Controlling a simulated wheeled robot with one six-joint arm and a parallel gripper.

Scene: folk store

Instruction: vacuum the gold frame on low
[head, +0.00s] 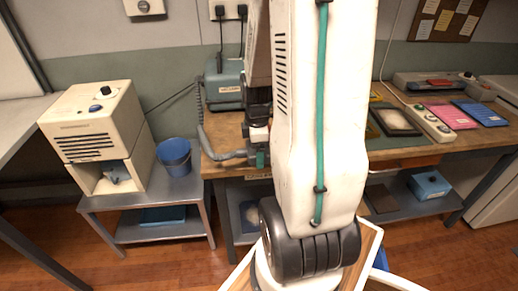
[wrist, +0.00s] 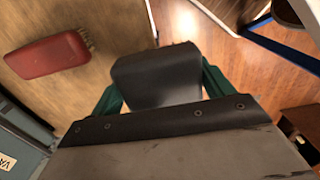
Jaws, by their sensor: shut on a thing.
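My gripper (head: 260,156) is at the left end of the wooden workbench (head: 222,167). In the wrist view its green fingers (wrist: 160,92) are shut on a dark block-shaped nozzle (wrist: 155,75). A grey ribbed hose (head: 208,135) runs from near the gripper towards the teal vacuum unit (head: 224,88) at the back of the bench. The unit's label shows partly in the wrist view (wrist: 8,162). A gold-coloured edge (head: 375,97) shows just right of my arm, probably the gold frame; my arm may hide the rest. I cannot make out the vacuum's power setting.
A red brush (wrist: 45,57) lies on wood in the wrist view. A dark tray with pale contents (head: 395,120), a power strip (head: 430,123), and pink (head: 448,117) and blue packs (head: 480,113) lie to the right. A cream machine (head: 90,125) and blue bucket (head: 174,156) stand left.

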